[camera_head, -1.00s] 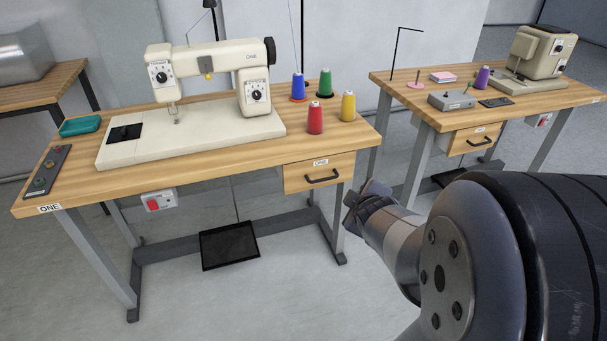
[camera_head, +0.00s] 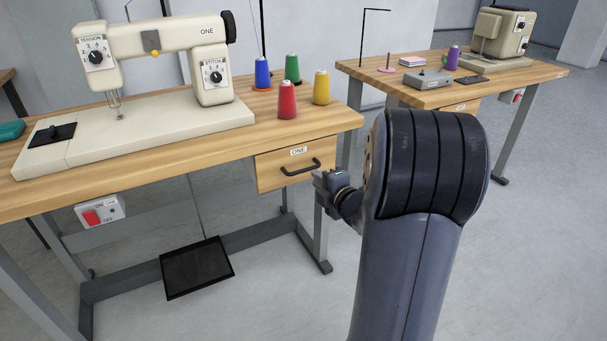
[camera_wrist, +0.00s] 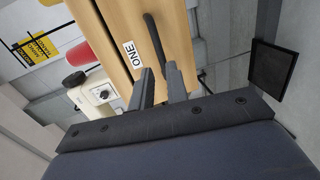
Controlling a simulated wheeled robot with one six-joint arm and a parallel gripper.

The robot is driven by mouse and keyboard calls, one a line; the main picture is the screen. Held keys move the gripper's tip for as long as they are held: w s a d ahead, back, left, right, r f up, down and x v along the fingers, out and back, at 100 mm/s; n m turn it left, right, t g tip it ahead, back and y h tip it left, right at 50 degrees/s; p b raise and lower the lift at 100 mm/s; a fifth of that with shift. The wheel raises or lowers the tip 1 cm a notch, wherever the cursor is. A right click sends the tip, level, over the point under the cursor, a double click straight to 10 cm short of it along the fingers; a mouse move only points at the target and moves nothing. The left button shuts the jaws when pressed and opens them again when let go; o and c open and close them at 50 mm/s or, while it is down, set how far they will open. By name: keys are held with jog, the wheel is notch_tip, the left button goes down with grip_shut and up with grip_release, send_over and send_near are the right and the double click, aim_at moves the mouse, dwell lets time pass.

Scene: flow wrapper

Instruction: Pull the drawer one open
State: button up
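Drawer one (camera_head: 270,177) is a light wooden drawer under the right end of the sewing table. It looks shut, with a label reading ONE and a black bar handle (camera_head: 300,167). In the wrist view the drawer front (camera_wrist: 118,25) appears turned on its side, with the handle (camera_wrist: 155,38) running down toward the fingers. My gripper (camera_head: 322,184) is just right of the handle in the head view. In the wrist view my gripper (camera_wrist: 160,70) is open, its two fingers apart. The handle's near end lines up with the gap; I cannot tell whether it is between the fingertips.
The table (camera_head: 200,150) carries a sewing machine (camera_head: 212,75) and several thread cones, including a red one (camera_head: 287,100). A table leg (camera_head: 320,235) stands below my gripper. A black pedal (camera_head: 197,268) hangs low beneath. A second table (camera_head: 480,85) stands at right.

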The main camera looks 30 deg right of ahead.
aim_at(306, 171)
jog(key=w, duration=0.2)
jog(key=w+f+b, duration=0.1)
jog(key=w, duration=0.5)
jog(key=shift+a+f, duration=0.1)
jog(key=shift+f, duration=0.2)
grip_shut()
